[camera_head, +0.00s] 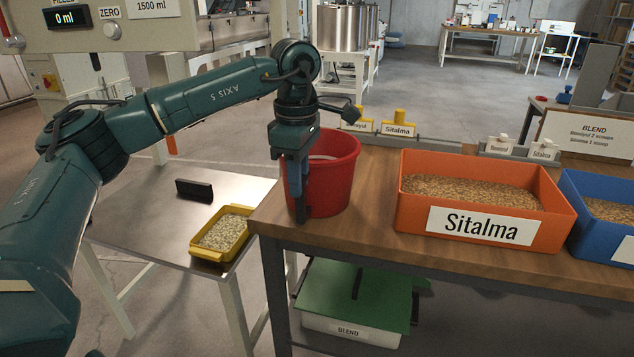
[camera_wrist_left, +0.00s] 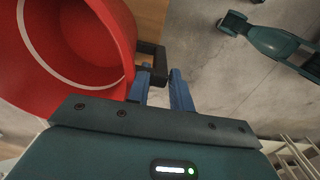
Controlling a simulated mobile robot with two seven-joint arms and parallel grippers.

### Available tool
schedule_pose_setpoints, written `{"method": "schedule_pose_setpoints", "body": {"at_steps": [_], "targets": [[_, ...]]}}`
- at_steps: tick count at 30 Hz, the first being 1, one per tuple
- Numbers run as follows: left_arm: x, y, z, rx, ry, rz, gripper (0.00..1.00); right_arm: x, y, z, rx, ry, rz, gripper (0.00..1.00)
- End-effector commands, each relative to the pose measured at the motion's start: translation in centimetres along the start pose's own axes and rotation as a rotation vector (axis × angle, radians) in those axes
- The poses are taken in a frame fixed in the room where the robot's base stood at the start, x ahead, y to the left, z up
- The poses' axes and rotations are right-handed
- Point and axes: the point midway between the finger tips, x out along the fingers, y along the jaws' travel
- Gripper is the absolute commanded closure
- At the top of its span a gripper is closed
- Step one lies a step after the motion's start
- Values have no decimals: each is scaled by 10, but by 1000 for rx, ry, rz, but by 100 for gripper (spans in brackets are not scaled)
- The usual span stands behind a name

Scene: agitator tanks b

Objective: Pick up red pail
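The red pail (camera_head: 336,178) stands upright on the left end of the wooden table. In the left wrist view the pail (camera_wrist_left: 75,50) fills the upper left, and its inside is partly visible. A dark handle-like bracket (camera_wrist_left: 157,58) sticks out from its side. My left gripper (camera_head: 299,203) points down at the near left side of the pail, outside its wall. Its blue fingers (camera_wrist_left: 160,90) are apart, with the bracket's end between or just beyond them. I cannot tell whether they touch it. My right gripper is not in view.
An orange Sitalma bin (camera_head: 414,212) stands right of the pail, with a blue bin (camera_head: 575,205) beyond it. A lower metal table (camera_head: 150,240) at left holds a yellow tray (camera_head: 246,212) and a black block (camera_head: 194,189). A green-lidded container (camera_head: 350,290) sits under the wooden table (camera_head: 375,195).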

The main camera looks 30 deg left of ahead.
Motion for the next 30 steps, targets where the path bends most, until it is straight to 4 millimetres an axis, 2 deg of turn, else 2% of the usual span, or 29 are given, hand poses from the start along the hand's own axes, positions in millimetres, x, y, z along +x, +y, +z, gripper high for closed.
{"method": "schedule_pose_setpoints", "body": {"at_steps": [3, 8, 15, 23, 30], "targets": [[21, 0, 1, 0, 2, -3, 78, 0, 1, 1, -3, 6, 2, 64], [36, 0, 1, -1, 1, -2, 78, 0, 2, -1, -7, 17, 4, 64], [37, 1, 1, -1, -1, 0, 78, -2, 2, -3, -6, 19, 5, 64], [37, 1, 1, 0, 0, -1, 99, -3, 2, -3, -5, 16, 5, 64], [36, 1, 1, 0, 0, 0, 100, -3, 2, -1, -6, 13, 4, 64]]}}
